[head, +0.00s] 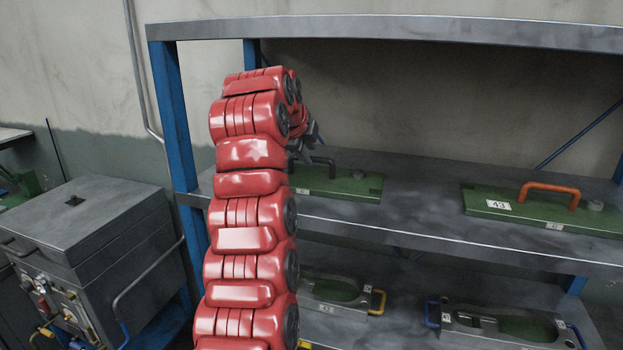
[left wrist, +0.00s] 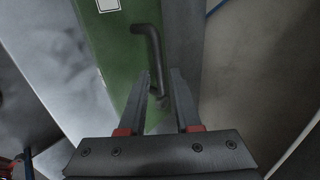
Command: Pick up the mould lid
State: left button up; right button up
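A green mould lid (head: 352,187) with a black bent handle (head: 322,160) lies on the upper shelf, partly hidden by my red left arm. My left gripper (head: 308,138) is at this lid, mostly hidden behind the arm in the head view. In the left wrist view the green lid (left wrist: 116,50) and its dark handle (left wrist: 150,40) show ahead of my left gripper (left wrist: 160,75). Its two fingers are apart, and the lower end of the handle shows between them. I cannot tell whether they touch it. My right gripper is not in view.
Another green lid (head: 485,200) with an orange handle (head: 550,190) and a "43" label lies right on the upper shelf (head: 420,225). Mould bases with yellow (head: 378,302) and blue (head: 431,313) handles sit below. A blue post (head: 172,120) and grey machine (head: 90,230) stand left.

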aim_at(311, 169)
pick_arm(q)
jog(key=p+x, duration=0.1)
jog(key=x, duration=0.2)
jog(key=shift+w+f+p, duration=0.3)
jog(key=shift+p, duration=0.1)
jog(key=shift+w+f, duration=0.2)
jog(key=shift+w, duration=0.05)
jog(key=shift+f, duration=0.2)
jog(key=shift+w, duration=0.1)
grip_shut()
jog(key=shift+d+r, duration=0.1)
dwell(0.5)
